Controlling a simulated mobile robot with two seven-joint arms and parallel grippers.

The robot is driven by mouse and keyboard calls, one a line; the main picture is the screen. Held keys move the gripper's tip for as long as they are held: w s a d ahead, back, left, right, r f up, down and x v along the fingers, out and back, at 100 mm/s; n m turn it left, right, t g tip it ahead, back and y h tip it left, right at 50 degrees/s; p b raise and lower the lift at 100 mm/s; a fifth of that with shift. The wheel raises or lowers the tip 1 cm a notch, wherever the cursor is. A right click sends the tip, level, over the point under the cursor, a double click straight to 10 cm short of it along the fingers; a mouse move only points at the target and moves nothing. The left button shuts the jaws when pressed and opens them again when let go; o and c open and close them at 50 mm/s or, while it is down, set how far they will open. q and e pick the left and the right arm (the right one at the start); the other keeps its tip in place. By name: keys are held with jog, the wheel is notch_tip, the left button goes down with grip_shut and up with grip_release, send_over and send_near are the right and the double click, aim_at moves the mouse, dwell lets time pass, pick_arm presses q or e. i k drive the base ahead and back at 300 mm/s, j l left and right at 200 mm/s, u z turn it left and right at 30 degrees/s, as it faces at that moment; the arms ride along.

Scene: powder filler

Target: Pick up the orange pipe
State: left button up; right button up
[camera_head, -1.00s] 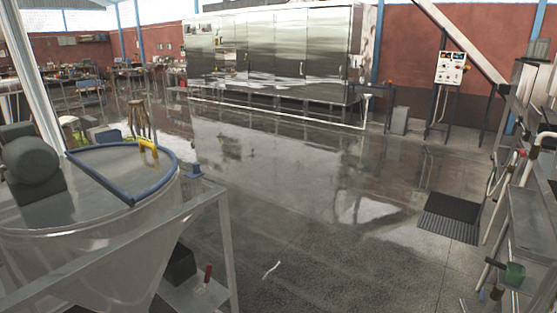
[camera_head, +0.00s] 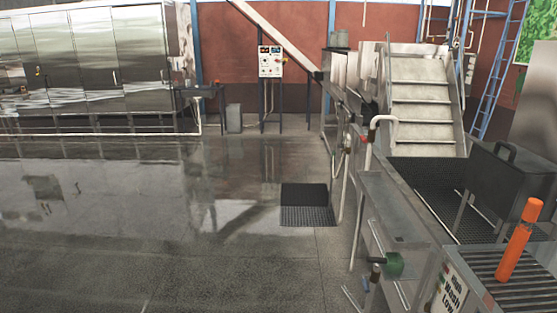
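The orange pipe (camera_head: 513,252) is at the right side of the head view. It is a tilted orange cylinder, with its lower end at a slatted metal rack (camera_head: 520,289) and its upper end near a dark grey box. A darker band or gap shows near its top. I cannot tell whether it leans on the box or only stands in front of it. Neither of my grippers is in view.
The dark box (camera_head: 505,180) is close behind the pipe. Metal steps (camera_head: 421,105) stand further back. A dark mat (camera_head: 306,204) lies on the floor. The floor (camera_head: 180,250) at left is open.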

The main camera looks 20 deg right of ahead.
aim_at(531, 210)
jog(key=i+j+z, duration=0.15)
jog(key=i+z, duration=0.25)
jog(key=i, duration=1.2)
jog(key=z, duration=0.4)
jog(key=i+z, duration=0.1)
jog(key=z, duration=0.3)
jog(key=j+z, duration=0.1)
jog(key=z, duration=0.7)
jog(key=i+j, duration=0.05)
